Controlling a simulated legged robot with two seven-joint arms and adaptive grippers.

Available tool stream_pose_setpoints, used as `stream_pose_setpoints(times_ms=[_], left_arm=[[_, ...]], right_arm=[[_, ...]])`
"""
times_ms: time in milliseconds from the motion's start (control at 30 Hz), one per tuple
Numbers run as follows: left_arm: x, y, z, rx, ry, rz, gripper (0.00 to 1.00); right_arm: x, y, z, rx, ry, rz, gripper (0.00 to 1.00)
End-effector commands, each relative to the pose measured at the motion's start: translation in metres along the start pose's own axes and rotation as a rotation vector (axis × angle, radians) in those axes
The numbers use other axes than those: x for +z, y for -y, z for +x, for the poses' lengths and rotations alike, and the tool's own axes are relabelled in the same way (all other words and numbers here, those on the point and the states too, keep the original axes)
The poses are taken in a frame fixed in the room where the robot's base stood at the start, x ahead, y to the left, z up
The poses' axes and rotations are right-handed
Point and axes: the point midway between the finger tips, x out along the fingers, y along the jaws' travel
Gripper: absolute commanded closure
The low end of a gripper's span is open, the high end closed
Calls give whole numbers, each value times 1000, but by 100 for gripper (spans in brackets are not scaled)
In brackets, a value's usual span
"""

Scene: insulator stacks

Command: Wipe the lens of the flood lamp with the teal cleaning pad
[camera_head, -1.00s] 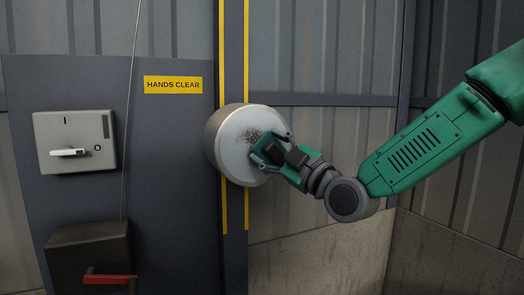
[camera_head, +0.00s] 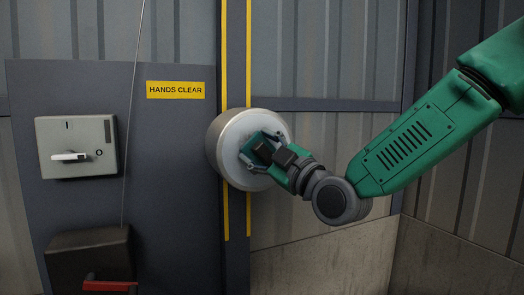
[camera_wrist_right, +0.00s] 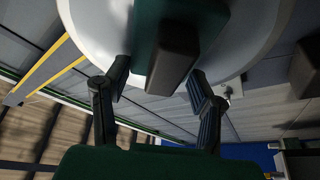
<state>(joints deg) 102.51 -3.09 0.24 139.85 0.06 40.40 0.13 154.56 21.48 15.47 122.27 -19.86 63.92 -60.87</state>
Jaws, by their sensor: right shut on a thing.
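The flood lamp (camera_head: 224,140) is a round grey drum on the dark post, with its pale lens (camera_head: 241,172) facing right. My right gripper (camera_head: 264,151) is at the middle of the lens. In the right wrist view its two fingers (camera_wrist_right: 158,84) stand either side of the dark grip block (camera_wrist_right: 174,55) of the teal cleaning pad (camera_wrist_right: 205,22), shut on it. The pad lies flat against or very near the lens; exact contact cannot be told. My left gripper is not in view.
A dark box (camera_head: 85,250) with a red handle is below. A thin cable (camera_head: 129,130) hangs between box and lamp.

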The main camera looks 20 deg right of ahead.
Motion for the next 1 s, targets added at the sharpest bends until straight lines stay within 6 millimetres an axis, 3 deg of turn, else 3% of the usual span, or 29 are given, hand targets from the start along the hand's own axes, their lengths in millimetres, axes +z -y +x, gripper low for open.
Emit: stream_pose_setpoints(times_ms=[400,1000], left_arm=[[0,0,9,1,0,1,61],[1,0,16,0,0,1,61]], right_arm=[[-23,25,10,-1,-2,-4,72],[-42,48,23,0,0,0,72]])
